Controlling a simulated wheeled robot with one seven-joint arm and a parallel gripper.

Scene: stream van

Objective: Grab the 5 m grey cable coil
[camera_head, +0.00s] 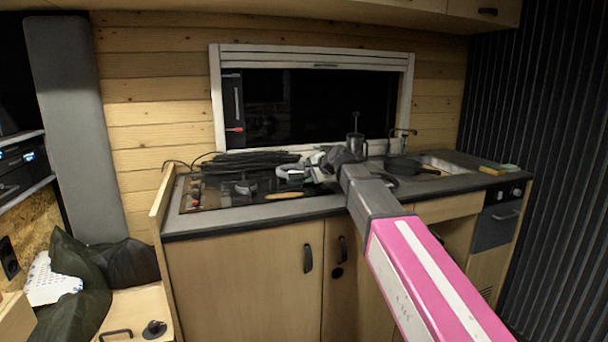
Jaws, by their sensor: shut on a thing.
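My arm reaches from the lower right over the counter. My gripper (308,168) is low over the hob area, in front of the window. It is shut on a small light-grey bundle (289,172) that looks like the grey cable coil. The fingers and part of the bundle blend together, so its full shape and whether it touches the counter cannot be told. A larger black cable bundle (248,161) lies just to the left and behind.
The counter (250,214) also bears a wooden-handled item (285,195), a press-like pot (357,145), a dark pan (403,166) and a sink (446,165) at right. A raised wooden side panel (162,205) bounds its left end. The window (305,105) stands behind.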

